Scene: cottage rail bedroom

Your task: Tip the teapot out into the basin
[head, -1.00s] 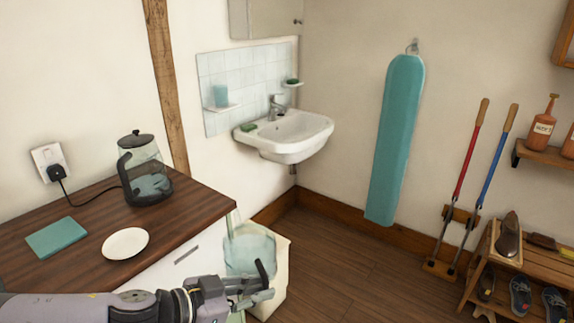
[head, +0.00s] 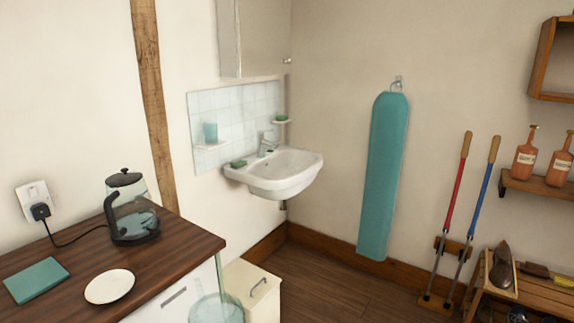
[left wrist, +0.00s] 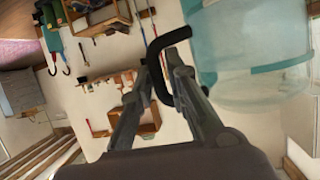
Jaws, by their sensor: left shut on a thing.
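The basin (head: 283,188) is white and fixed to the wall, with a tap above its bowl. The teapot is a clear, bluish glass vessel with a dark handle. Part of the teapot (head: 215,310) shows at the bottom edge of the head view. In the left wrist view the teapot (left wrist: 262,92) fills the upper right, cut by the frame. My left gripper (left wrist: 157,66) is shut on its black handle (left wrist: 157,44). The teapot is clear of the basin, nearer to me. I cannot tell what is inside it. My right gripper is in neither view.
A wooden-topped counter (head: 175,240) at the left carries a glass kettle (head: 132,215), a white plate (head: 109,286) and a teal cloth (head: 37,280). A cream box (head: 262,292) stands beside it. An ironing board (head: 383,175) hangs on the wall. The floor (head: 320,285) below the basin is clear.

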